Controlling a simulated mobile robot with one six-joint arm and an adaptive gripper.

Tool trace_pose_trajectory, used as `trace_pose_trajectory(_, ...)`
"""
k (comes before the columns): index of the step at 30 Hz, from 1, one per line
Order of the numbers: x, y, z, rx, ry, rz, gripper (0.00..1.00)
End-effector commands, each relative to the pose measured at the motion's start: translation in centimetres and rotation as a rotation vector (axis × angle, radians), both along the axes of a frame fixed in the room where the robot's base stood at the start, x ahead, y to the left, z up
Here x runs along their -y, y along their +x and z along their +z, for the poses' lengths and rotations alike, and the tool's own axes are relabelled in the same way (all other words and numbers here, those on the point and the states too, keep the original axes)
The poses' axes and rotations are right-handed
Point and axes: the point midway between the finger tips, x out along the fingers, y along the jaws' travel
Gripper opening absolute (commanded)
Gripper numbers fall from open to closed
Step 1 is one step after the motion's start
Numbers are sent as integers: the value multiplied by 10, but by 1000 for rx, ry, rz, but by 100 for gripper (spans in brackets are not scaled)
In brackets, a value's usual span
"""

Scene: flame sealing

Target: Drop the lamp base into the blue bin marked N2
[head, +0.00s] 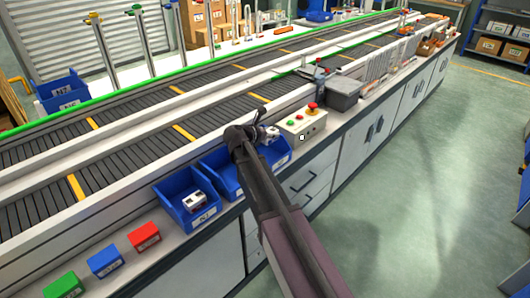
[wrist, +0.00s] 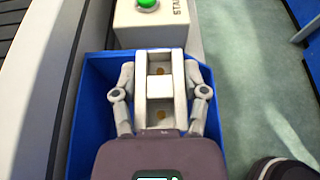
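My gripper (wrist: 160,88) is shut on the white lamp base (wrist: 160,113), with one finger against each side. The lamp base is a pale block with two copper-coloured spots. The wrist view shows that blue bin (wrist: 88,118) below and around the held lamp base. Its front label, partly behind my arm, is not readable.
A blue bin marked N1 (head: 178,216) stands left of it, with a white part (head: 195,201) inside. A control box (head: 303,124) with buttons adjoins the right end. Green, blue and red blocks lie at front left.

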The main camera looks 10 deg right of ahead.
Motion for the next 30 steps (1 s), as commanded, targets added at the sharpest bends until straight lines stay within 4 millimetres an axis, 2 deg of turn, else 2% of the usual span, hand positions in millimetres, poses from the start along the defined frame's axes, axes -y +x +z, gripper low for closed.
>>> trace_pose_trajectory(1,0,0,0,0,0,0,74)
trace_pose_trajectory(3,0,0,0,0,0,0,95)
trace_pose_trajectory(4,0,0,0,0,0,0,96)
trace_pose_trajectory(20,1,0,2,0,0,-1,96)
trace_pose_trajectory(30,1,0,20,0,0,-1,96)
